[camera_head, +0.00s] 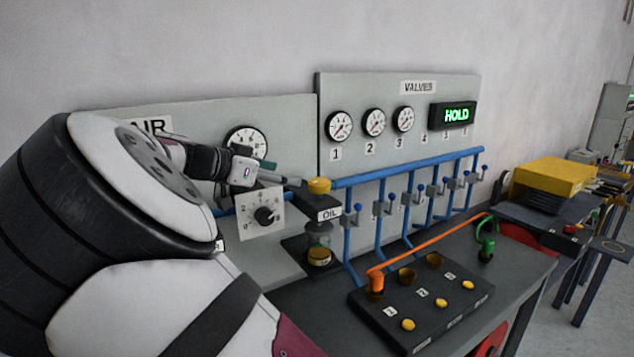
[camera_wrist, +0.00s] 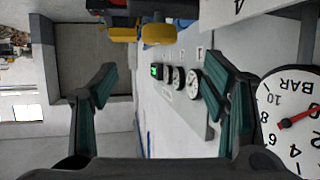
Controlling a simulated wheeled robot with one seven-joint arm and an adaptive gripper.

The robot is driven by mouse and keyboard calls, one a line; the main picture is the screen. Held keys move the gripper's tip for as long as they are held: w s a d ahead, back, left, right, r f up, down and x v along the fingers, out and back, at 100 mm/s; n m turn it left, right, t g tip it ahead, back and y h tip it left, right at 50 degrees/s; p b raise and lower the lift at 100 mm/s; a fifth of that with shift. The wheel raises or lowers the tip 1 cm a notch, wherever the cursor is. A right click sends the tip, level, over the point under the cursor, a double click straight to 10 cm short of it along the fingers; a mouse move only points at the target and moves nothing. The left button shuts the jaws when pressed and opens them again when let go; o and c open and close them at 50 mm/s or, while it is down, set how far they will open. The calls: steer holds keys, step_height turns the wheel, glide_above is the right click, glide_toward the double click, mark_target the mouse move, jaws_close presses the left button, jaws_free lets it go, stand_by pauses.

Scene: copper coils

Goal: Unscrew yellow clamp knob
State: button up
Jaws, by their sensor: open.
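A yellow round knob (camera_head: 319,186) sits on top of the dark unit marked OIL (camera_head: 329,213), left of the blue pipe. In the wrist view a yellow round knob (camera_wrist: 159,34) shows upper centre, sideways in the turned picture. My gripper (camera_head: 283,173) is beside the knob, to its left. In the wrist view my gripper (camera_wrist: 165,78) is open, its two green-padded fingers wide apart with nothing between them. The knob shows beyond the fingertips and off their midline, apart from both. The clamp detail of the knob cannot be made out.
A gauge (camera_head: 246,143) and a dial plate (camera_head: 262,213) are close to my gripper. The blue pipe (camera_head: 410,166) with several valves runs right of the OIL unit. A black box (camera_head: 420,312) with an orange hose stands on the table below.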

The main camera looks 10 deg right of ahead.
mark_target(315, 182)
steer(key=p+x, duration=0.1)
steer(key=x, duration=1.2)
steer(key=shift+w+d+f, duration=0.15)
steer(key=shift+f, duration=0.05)
steer(key=c, duration=1.2)
